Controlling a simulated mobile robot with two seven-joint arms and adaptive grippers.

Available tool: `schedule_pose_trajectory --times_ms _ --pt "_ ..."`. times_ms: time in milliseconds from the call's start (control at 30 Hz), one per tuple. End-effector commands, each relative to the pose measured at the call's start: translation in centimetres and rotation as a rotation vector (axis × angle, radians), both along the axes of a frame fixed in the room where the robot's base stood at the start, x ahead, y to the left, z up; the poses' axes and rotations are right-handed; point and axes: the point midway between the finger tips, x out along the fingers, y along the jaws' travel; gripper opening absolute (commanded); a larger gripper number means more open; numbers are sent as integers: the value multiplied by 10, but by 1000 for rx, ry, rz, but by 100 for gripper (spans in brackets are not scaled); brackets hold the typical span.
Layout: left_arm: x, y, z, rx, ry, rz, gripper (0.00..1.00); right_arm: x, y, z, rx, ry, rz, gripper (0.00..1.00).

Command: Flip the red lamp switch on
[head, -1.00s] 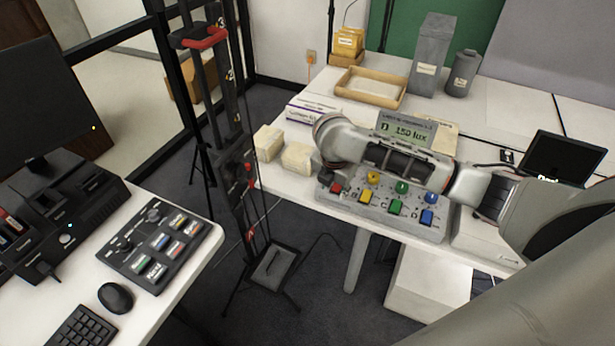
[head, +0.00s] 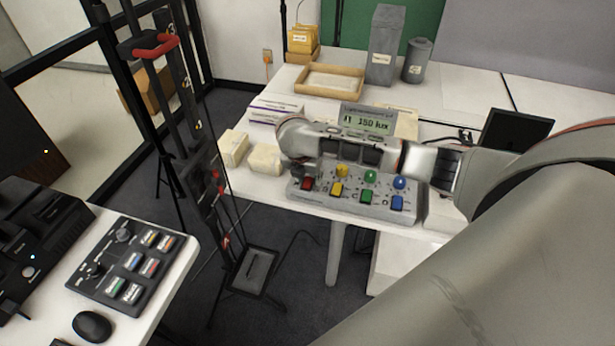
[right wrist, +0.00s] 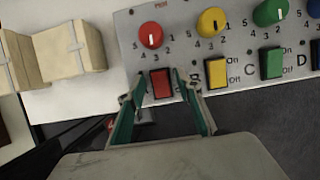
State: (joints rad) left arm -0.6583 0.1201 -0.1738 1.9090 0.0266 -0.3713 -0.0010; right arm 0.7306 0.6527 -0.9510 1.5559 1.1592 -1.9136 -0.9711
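The red lamp switch (head: 307,184) is a red rocker at the left end of a grey control panel (head: 350,207). In the right wrist view the red switch (right wrist: 161,83) lies below the red knob (right wrist: 151,35). My right gripper (right wrist: 159,97) is over the panel's front edge, its two green-padded fingers apart, with the switch between and just beyond their tips. I cannot tell whether they touch it or which way it is tipped. In the head view my right gripper (head: 302,170) points down and is partly hidden by the wrist. My left gripper is not in view.
Yellow (right wrist: 216,73) and green (right wrist: 271,63) switches sit close right of the red one. Cream blocks (head: 265,159) stand left of the panel. A display (head: 367,121) reading 150 lux stands behind my arm. A tall stand (head: 200,150) rises between the two desks.

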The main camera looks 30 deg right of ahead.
Motion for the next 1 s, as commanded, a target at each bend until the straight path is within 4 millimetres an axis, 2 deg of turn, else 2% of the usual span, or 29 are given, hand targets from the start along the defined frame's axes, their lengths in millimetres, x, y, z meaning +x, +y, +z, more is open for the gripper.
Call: schedule_pose_trajectory --times_ms 167,200,300,333,567,1000 --pt "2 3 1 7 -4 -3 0 0 0 0 1 1 0 35" --pt "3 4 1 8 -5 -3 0 0 0 0 1 1 0 30" --pt "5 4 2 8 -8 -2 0 0 0 0 1 1 0 4" --pt "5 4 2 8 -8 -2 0 0 0 0 1 1 0 0" --pt "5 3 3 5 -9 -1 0 0 -1 0 16 15 -2 0" --pt "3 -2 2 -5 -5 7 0 5 -6 -2 217 187 -2 0"
